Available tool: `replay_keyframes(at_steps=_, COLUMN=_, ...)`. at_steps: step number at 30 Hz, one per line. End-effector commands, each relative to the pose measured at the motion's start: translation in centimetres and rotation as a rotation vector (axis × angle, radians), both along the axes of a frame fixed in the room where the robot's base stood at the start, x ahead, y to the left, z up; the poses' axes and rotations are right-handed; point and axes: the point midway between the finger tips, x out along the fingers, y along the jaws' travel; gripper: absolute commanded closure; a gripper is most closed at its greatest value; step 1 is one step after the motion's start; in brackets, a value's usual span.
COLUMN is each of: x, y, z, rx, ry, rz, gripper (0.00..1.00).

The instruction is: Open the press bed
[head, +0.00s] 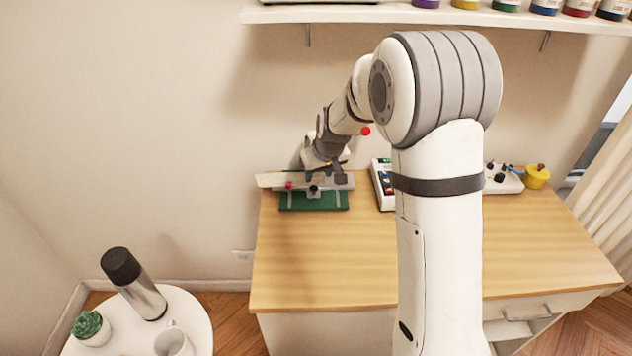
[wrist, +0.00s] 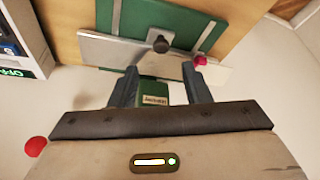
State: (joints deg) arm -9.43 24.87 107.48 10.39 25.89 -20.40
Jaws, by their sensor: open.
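The press stands on the back left of the wooden table, with a green bed (head: 313,201) and a silver bar or plate across it. In the wrist view the green bed (wrist: 180,22) has pale metal strips. The silver plate (wrist: 110,50) lies along its edge, with a black knob (wrist: 161,44) and a small pink knob (wrist: 201,61). My gripper (head: 326,176) is over the press. In the wrist view my gripper (wrist: 162,72) is open, its fingers either side of a green labelled part (wrist: 154,92). I cannot tell whether the fingers touch it.
A white control box (head: 383,184) stands right of the press. A yellow pot (head: 537,176) and a small white device (head: 503,179) are farther right. A shelf (head: 340,13) with jars hangs above. The table front (head: 320,270) is clear. A round side table (head: 190,305) holds a flask (head: 135,283).

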Motion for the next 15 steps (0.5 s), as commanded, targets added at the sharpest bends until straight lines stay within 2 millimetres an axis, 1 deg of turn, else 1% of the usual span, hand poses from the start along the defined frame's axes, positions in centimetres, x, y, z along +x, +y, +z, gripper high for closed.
replay_keyframes(at_steps=3, x=0.5, y=0.4, z=-1.8, rx=-0.001, ry=0.005, rz=0.004, gripper=0.57)
replay_keyframes(at_steps=9, x=1.6, y=1.0, z=-4.6, rx=0.0, ry=0.003, rz=0.006, gripper=0.57)
replay_keyframes(at_steps=12, x=1.9, y=1.2, z=-5.6, rx=-0.001, ry=0.004, rz=0.007, gripper=0.57)
replay_keyframes(at_steps=15, x=2.2, y=1.3, z=-6.1, rx=0.0, ry=0.001, rz=0.006, gripper=0.57)
